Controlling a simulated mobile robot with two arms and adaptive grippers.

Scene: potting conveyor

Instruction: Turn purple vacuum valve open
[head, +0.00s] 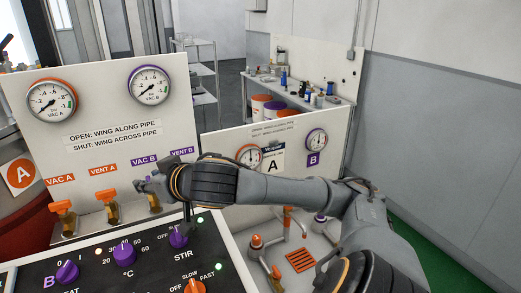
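The purple VAC B label (145,160) is on the white panel, under the purple-rimmed VAC B gauge (149,85). My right gripper (150,188) reaches in from the right and is just below that label. It covers the purple vacuum valve; only a bit of brass fitting (154,203) shows beside it. I cannot tell the wing's angle, whether the gripper touches it, or whether the fingers are open or shut. The spot under the purple VENT B label (182,152) is hidden by my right wrist. My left gripper is not in view.
Orange-winged valves under VAC A (62,207) and VENT A (107,198) stand left of the gripper. A black control panel (100,265) with purple and orange knobs lies in front, below my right wrist. A second gauge panel (222,143) stands behind my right arm.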

